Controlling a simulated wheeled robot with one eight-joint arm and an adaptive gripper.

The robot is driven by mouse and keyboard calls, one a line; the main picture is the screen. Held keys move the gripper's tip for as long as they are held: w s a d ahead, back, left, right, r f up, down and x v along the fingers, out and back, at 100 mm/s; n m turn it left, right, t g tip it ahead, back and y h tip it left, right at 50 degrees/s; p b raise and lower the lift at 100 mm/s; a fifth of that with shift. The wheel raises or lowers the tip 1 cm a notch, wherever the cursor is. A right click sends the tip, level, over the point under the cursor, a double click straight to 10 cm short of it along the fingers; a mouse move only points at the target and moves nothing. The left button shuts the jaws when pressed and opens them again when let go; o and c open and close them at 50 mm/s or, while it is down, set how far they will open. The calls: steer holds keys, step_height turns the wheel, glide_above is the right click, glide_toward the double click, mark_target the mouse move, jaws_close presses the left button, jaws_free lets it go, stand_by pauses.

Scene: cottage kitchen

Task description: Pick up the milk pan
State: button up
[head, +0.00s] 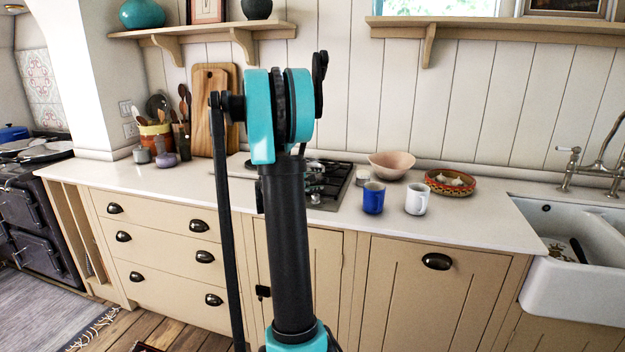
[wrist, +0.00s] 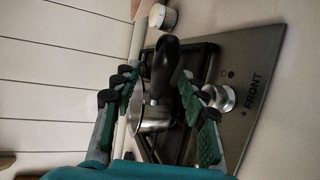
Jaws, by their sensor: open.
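In the wrist view the milk pan (wrist: 150,117) is a small shiny metal pan on the black hob grate. Its thick black handle (wrist: 164,65) points up the picture. My gripper (wrist: 158,84) is open, with one finger on each side of the handle and a gap showing on both sides. I cannot tell how far above the handle the fingers are. In the head view my arm covers most of the hob (head: 328,190); the pan and gripper cannot be made out there.
A silver knob-like item (wrist: 220,97) sits by the right finger. A small round pot (wrist: 162,17) stands beyond the handle. A blue mug (head: 373,198), a white mug (head: 416,199), a pink bowl (head: 391,164) and a patterned dish (head: 450,182) stand right of the hob.

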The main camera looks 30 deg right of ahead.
steer(key=shift+x, duration=1.05)
steer(key=shift+c, duration=0.5)
jaws_close()
